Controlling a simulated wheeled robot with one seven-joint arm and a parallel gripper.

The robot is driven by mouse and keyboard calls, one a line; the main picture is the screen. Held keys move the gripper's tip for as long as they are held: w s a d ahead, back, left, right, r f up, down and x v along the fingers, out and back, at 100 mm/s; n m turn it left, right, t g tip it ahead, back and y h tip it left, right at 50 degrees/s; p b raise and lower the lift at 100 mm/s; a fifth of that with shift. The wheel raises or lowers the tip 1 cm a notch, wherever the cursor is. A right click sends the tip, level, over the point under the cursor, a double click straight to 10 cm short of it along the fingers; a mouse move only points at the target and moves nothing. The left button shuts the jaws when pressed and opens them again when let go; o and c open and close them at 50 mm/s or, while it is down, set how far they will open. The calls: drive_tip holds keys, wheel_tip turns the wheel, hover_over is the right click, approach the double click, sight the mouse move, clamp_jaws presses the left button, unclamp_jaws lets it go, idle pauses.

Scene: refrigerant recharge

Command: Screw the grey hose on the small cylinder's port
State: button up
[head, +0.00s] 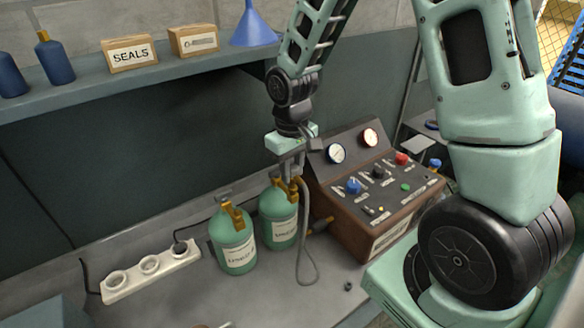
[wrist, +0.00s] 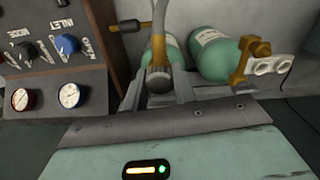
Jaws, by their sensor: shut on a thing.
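Two green labelled cylinders stand side by side on the bench: a left one (head: 233,247) and a right one (head: 277,220), both with brass valves on top. They look close in size. My gripper (head: 291,170) is over the right cylinder's valve, pointing down. It is shut on the end of the grey hose (head: 303,255), which hangs in a loop beside that cylinder.
A brown control box (head: 375,190) with gauges and knobs stands close to the right of the cylinders. A white power strip (head: 150,268) lies at the left. A shelf (head: 120,72) with boxes, bottles and a blue funnel (head: 253,28) runs above. The front bench is mostly clear.

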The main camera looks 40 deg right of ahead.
drive_tip(key=shift+f+b, duration=0.8)
drive_tip(key=shift+f, duration=0.25)
idle(0.5)
drive_tip(key=m, duration=0.3)
drive_tip(key=shift+m, duration=0.3)
drive_tip(key=m, duration=0.3)
drive_tip(key=shift+d+m, duration=0.1)
drive_tip(key=shift+m, duration=0.2)
